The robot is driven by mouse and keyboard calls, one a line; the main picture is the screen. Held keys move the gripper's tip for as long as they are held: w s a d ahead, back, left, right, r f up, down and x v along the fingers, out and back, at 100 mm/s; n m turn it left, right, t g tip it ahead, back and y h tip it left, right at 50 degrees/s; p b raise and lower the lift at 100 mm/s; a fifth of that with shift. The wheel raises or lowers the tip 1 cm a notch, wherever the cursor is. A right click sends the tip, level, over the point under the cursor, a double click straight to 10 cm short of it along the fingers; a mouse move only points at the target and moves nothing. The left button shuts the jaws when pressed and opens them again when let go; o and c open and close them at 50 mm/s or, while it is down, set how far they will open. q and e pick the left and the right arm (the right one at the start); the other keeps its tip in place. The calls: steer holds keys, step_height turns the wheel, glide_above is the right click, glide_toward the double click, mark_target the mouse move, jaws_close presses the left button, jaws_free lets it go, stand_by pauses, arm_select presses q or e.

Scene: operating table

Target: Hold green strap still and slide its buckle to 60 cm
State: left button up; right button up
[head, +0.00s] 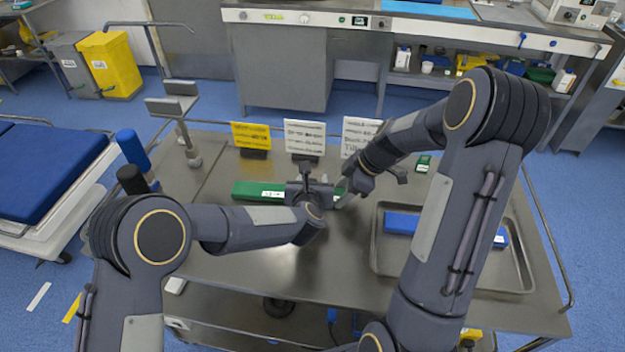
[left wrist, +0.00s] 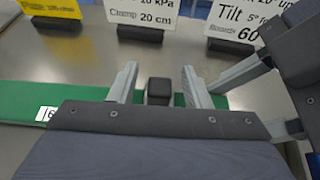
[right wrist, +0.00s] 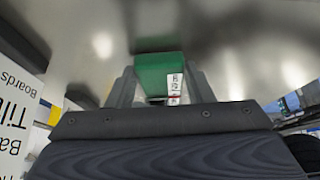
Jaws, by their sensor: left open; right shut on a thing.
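The green strap (head: 247,189) lies flat across the table, with a small white label near its middle. My left gripper (head: 306,182) is over its right part. In the left wrist view the left gripper (left wrist: 160,82) is open, with a dark block (left wrist: 159,91), apparently the buckle, between its fingers and not clearly touched. My right gripper (head: 345,192) is shut on the strap's right end, which shows between its fingers in the right wrist view (right wrist: 158,70) with a white label. My grippers partly hide the strap and buckle in the head view.
A yellow card (head: 251,135) and two white cards (head: 305,136) stand behind the strap. A metal tray (head: 384,262) with a blue bar (head: 401,223) lies at the right, partly behind my right arm. A blue post (head: 132,148) stands at the left edge.

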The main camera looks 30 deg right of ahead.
mark_target(259, 185)
arm_select(q)
steer(key=shift+w, duration=0.1)
jaws_close()
steer(key=w+a, duration=0.2)
steer(key=a, duration=0.2)
steer(key=w+a, duration=0.6)
steer(key=a, duration=0.1)
steer(key=shift+w+a, duration=0.2)
steer(key=shift+a, duration=0.15)
arm_select(e)
steer(key=shift+d, duration=0.1)
arm_select(q)
steer(key=shift+c, duration=0.5)
jaws_free()
steer(key=shift+o, duration=0.5)
steer(key=shift+s, duration=0.15)
